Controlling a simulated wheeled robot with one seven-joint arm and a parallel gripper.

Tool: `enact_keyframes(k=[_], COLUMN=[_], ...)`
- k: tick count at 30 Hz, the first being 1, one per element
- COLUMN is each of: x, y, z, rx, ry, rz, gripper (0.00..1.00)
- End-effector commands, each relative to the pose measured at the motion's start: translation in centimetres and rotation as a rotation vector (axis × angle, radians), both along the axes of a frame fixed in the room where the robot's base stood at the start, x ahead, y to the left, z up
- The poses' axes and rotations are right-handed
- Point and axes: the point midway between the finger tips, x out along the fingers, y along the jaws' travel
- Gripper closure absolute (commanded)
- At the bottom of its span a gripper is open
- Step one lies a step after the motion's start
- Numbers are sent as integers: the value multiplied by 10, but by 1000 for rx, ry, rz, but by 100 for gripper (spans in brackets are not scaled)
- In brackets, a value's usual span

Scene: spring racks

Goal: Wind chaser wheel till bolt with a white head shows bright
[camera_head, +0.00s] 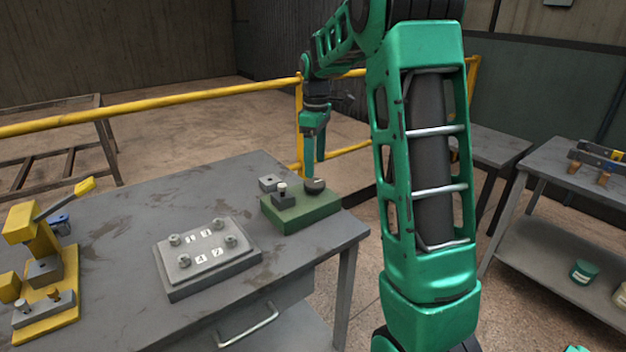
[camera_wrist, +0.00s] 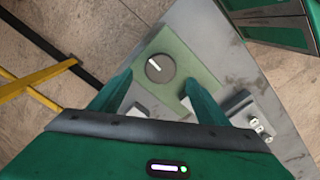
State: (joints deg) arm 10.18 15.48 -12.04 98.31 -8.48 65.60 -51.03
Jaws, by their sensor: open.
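A green block (camera_head: 304,212) sits at the right corner of the grey table. On its top is a round dark wheel (camera_head: 315,186) with a white mark, which also shows in the wrist view (camera_wrist: 160,68). A bolt with a white head (camera_head: 282,187) stands in a dark holder on the block, left of the wheel. In the wrist view the bolt is not clearly told apart. My gripper (camera_wrist: 148,92) is open and empty, pointing down above the block. The wheel lies ahead of the gap between its fingers, and no contact with it shows.
A grey plate (camera_head: 207,262) with several bolts and number labels lies left of the block. A yellow lever press (camera_head: 45,265) stands at the table's left. A yellow railing (camera_head: 180,98) runs behind the table. A shelf with tins (camera_head: 585,272) is at right.

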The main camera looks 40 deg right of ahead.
Motion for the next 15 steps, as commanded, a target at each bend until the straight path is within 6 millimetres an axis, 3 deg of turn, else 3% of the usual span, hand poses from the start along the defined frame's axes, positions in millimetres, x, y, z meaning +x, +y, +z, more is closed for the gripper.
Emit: enact_keyframes(k=[6,15], x=[-1,-1], y=[0,0], z=[-38,-61], rx=[0,0], ry=[3,1], rz=[-2,-2], gripper=[31,31])
